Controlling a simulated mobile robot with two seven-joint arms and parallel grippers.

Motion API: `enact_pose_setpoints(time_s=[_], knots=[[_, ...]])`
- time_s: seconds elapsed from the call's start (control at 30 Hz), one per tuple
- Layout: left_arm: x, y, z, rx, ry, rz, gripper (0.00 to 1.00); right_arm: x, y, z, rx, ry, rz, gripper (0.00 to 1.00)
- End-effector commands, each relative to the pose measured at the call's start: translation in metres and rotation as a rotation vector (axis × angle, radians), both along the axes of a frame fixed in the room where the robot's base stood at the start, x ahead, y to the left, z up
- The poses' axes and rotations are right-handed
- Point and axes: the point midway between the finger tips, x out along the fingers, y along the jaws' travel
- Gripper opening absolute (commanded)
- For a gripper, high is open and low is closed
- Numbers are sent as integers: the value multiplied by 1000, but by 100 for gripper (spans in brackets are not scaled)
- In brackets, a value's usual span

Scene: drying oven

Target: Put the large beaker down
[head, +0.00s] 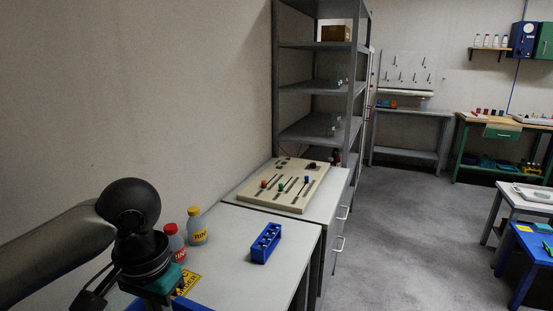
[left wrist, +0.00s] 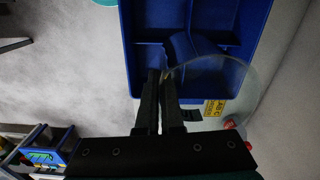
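The large beaker (left wrist: 232,92) is clear glass and shows in the left wrist view as a faint round outline, seen from above. My left gripper (left wrist: 161,78) has its two fingers close together at the left edge of that outline, with the beaker's wall between them. Part of a blue compartment tray (left wrist: 263,12) shows beyond and through the glass. In the head view my left gripper (head: 160,290) is at the bottom left, over the near bench; its fingertips and the beaker are not visible there. My right gripper is in neither view.
A red-capped bottle (head: 174,243) and a yellow-capped bottle (head: 197,227) stand close beside my left wrist. A blue rack (head: 265,243) stands on the grey bench (head: 290,264). A control panel (head: 283,187) lies farther back, before a metal shelf (head: 310,88).

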Motion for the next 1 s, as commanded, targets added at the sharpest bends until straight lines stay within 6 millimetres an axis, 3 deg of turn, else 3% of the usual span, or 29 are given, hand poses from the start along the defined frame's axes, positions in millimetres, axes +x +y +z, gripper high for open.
enact_pose_setpoints(time_s=[0.4, 1.0], knots=[[-24, -15, -21, 2, 10, 263, 0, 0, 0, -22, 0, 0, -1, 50], [-27, -17, -22, 0, 15, 284, 0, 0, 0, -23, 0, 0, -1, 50]])
